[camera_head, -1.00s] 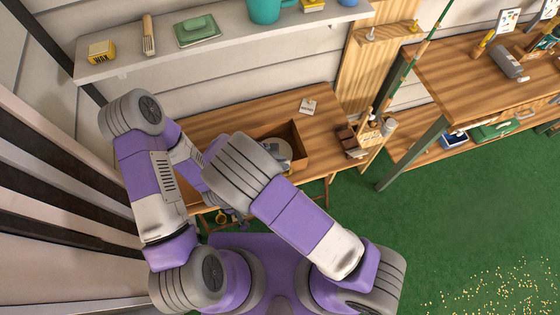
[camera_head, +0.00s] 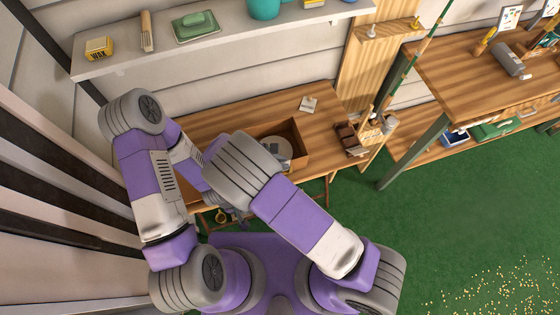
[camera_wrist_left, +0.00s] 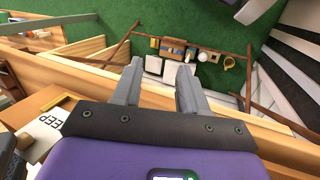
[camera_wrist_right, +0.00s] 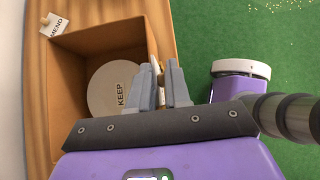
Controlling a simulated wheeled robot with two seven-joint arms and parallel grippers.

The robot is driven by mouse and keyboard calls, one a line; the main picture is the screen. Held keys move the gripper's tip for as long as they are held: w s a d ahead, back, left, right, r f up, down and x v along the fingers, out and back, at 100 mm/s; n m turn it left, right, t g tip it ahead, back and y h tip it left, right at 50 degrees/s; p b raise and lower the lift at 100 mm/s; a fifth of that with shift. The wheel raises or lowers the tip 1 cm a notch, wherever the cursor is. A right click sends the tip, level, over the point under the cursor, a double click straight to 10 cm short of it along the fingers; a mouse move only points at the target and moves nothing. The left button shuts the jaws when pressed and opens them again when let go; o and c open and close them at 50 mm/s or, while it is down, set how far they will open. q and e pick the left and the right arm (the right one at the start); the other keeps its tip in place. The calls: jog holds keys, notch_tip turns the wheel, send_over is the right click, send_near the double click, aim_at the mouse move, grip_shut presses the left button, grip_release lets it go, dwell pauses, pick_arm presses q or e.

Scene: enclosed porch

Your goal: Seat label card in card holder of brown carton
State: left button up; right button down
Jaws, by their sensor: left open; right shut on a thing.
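The brown carton (camera_head: 296,133) stands open on the wooden table, and its inside shows in the right wrist view (camera_wrist_right: 75,65). Part of the lettering also shows in the left wrist view (camera_wrist_left: 42,125), beside a small yellowish strip. My left gripper (camera_wrist_left: 157,72) is open and empty near the table's front edge.
A second card lettered MEND (camera_wrist_right: 55,25) lies on the table (camera_head: 325,95) beyond the carton. A wooden caddy (camera_head: 360,133) stands right of the carton. A wall shelf (camera_head: 225,42) overhangs behind.

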jog(key=shift+f, duration=0.25)
jog(key=shift+c, duration=1.8)
grip_release()
